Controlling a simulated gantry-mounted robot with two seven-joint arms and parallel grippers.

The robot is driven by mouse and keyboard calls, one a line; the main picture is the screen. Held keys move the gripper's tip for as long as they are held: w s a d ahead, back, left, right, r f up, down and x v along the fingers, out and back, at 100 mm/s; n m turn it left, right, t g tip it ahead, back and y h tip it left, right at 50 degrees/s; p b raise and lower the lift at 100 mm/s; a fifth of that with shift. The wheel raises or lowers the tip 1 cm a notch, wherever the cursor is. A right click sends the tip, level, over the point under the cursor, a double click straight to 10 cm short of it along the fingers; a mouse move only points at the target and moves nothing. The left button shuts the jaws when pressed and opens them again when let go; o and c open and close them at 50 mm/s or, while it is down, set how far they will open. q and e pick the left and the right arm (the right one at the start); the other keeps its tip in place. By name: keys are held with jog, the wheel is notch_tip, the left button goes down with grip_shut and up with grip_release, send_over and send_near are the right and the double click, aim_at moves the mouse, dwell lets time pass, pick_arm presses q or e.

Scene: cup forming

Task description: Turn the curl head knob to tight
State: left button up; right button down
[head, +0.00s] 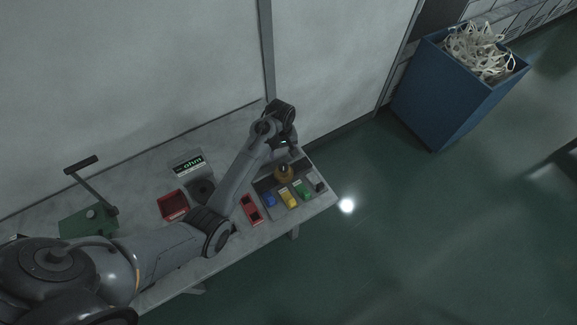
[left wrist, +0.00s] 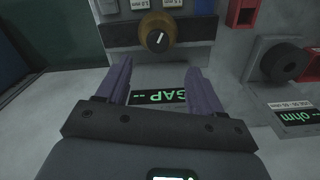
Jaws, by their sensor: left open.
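The curl head knob (head: 284,172) is a round brass-brown knob on a grey panel at the right end of the bench. It also shows in the left wrist view (left wrist: 150,36), with a white pointer line on its dark face. My left gripper (left wrist: 156,64) is open, its two purple fingers apart with nothing between them. In the left wrist view the knob lies beyond the fingertips, roughly centred between them and not touching. In the head view my left gripper (head: 284,145) is just behind the knob; its fingers are hard to make out. My right gripper is not in view.
A green "GAP --" display (left wrist: 158,97) lies below the fingers. Blue (head: 269,199), yellow (head: 288,197) and green (head: 304,190) blocks sit near the knob. A red holder (head: 251,209), red bin (head: 173,205) and "ohm" display (head: 188,164) are farther left. A blue bin (head: 440,95) stands on the floor.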

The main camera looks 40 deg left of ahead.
aim_at(283, 166)
pick_arm(q)
notch_tip(283, 166, down, 10)
jog(key=shift+w+f+b, duration=0.15)
jog(key=shift+b, duration=0.15)
dwell(0.4)
jog(key=c, duration=1.1)
jog(key=shift+o, duration=0.2)
